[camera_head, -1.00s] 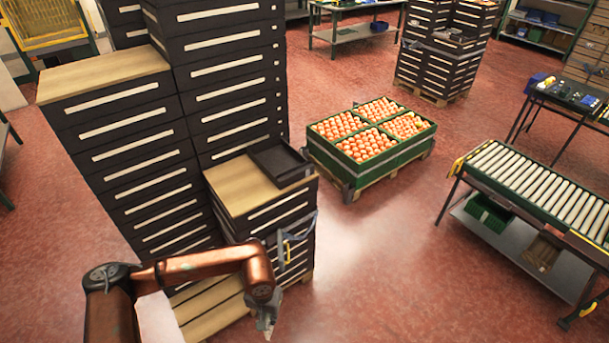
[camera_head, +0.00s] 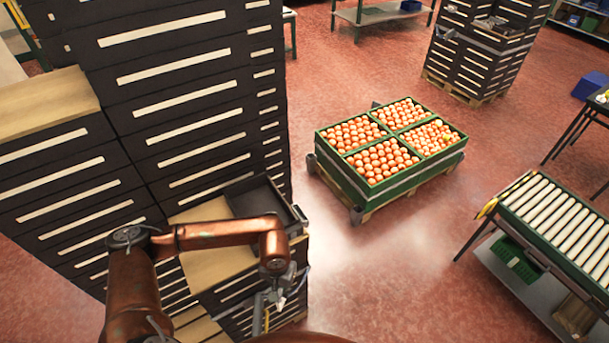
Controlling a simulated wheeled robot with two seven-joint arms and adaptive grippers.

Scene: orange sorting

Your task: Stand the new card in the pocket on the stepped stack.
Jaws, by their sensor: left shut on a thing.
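The stepped stack (camera_head: 183,95) of black crates with pale label strips fills the left. Its low step has a bare wooden top (camera_head: 205,262) with a black open tray (camera_head: 255,198) on it. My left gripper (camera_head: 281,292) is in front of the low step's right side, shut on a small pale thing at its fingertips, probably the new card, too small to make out. A blue and yellow fitting (camera_head: 264,312), perhaps the pocket, shows just below and left of the gripper, partly hidden by it. My right gripper is not in view.
A pallet of green crates (camera_head: 395,180) with orange fruit stands to the right of the stack. A roller conveyor (camera_head: 560,222) stands at the right edge. Another black crate stack (camera_head: 475,55) is at the back. Red floor between them is clear.

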